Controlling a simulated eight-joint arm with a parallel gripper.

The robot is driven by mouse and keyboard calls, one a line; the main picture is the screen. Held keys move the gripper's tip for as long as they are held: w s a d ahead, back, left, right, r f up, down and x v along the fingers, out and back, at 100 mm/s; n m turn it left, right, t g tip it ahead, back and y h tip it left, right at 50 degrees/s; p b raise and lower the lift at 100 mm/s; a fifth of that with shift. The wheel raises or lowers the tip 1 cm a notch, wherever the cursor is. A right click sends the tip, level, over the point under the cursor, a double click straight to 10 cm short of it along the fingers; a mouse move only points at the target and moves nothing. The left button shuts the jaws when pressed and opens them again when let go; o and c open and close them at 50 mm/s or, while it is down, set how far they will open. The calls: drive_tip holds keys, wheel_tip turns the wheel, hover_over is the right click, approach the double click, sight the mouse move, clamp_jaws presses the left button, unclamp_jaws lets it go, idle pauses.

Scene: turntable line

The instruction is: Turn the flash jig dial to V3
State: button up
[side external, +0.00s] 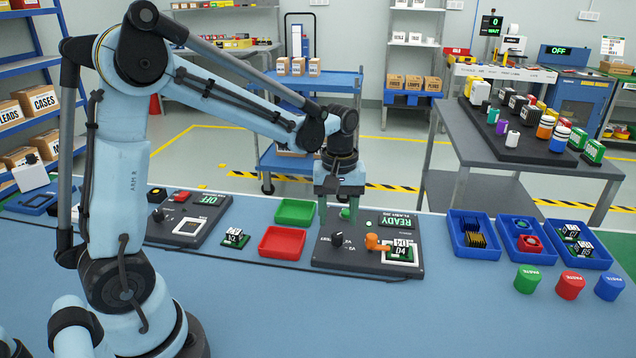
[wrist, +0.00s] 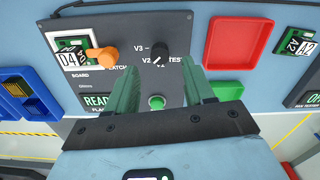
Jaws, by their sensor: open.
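The flash jig (side external: 320,258) is a dark panel on the blue bench, with a READY display (side external: 398,220). Its black dial (side external: 337,239) also shows in the wrist view (wrist: 158,50), beside labels V3, V2, V1 and TEST. The dial's white mark points to the lower left in the wrist view, near V2; its exact setting is hard to tell. My gripper (side external: 338,214) is open and empty above the jig's green-button side. In the wrist view my gripper (wrist: 160,83) has its green fingers spread, with the dial just beyond them, not between them.
A green button (wrist: 156,102) sits between my fingers in the wrist view. An orange latch (side external: 374,243) lies by the board (side external: 402,252) in the jig. Red (side external: 283,243) and green (side external: 295,211) trays stand left of it, blue bins (side external: 470,252) right.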

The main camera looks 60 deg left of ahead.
sight(337, 234)
drive_tip(key=shift+f, duration=2.4)
clamp_jaws()
drive_tip(key=m, duration=0.4)
drive_tip(key=shift+m, duration=0.3)
drive_tip(key=m, duration=0.4)
drive_tip(key=shift+m, duration=0.3)
